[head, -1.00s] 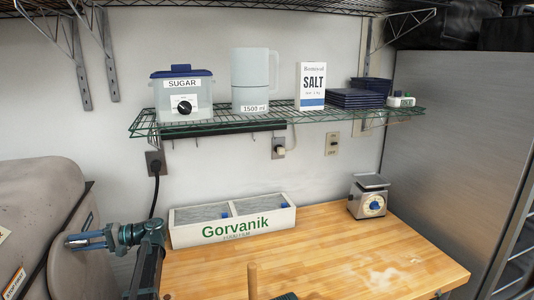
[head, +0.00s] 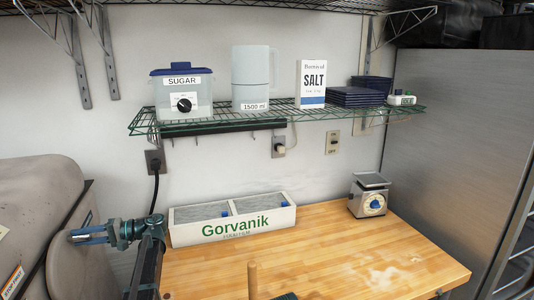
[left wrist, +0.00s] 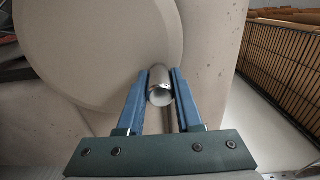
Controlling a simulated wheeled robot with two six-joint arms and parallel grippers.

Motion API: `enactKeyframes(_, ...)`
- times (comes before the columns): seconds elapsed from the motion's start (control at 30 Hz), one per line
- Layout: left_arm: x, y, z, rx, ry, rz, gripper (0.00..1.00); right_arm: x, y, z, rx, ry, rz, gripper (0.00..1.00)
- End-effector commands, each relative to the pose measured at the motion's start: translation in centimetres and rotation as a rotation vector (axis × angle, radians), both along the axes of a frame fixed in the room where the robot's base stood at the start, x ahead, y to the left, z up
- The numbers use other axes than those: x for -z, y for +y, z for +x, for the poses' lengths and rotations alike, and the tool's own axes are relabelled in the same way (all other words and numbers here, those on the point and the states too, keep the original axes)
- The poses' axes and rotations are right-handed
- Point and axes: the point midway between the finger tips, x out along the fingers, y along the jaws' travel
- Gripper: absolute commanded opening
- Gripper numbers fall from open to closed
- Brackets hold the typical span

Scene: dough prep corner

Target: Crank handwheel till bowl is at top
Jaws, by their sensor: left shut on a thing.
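My left gripper (head: 86,235) is at the lower left of the head view, beside the large beige-grey machine (head: 30,205). In the left wrist view its two blue fingers (left wrist: 160,85) are shut on a shiny metal cylindrical handle (left wrist: 161,93). Behind the handle is a large round beige disc (left wrist: 95,55), which looks like the handwheel, on the machine's side. The bowl cannot be made out in either view.
A wooden table (head: 330,250) holds a white Gorvanik box (head: 233,229) and a small scale (head: 369,197). A wire shelf (head: 280,119) above carries a sugar container, a jug, a salt box and blue trays. The table's middle is mostly clear.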

Motion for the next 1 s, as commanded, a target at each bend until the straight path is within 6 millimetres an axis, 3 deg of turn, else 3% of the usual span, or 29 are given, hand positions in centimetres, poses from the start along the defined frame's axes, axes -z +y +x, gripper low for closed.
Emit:
enactKeyframes(0.2,1.4,0.2,1.2,-0.004,-0.004,-0.016,0.0,1.1,0.0,0.0,0.0,0.0,0.0,0.65)
enactKeyframes(0.7,1.7,0.4,1.8,-0.001,-0.005,-0.014,0.0,1.3,0.0,0.0,0.0,0.0,0.0,0.65)
enactKeyframes(1.0,1.4,0.5,1.7,-0.002,-0.003,-0.01,0.56,1.2,0.0,0.0,0.0,0.0,0.0,0.65)
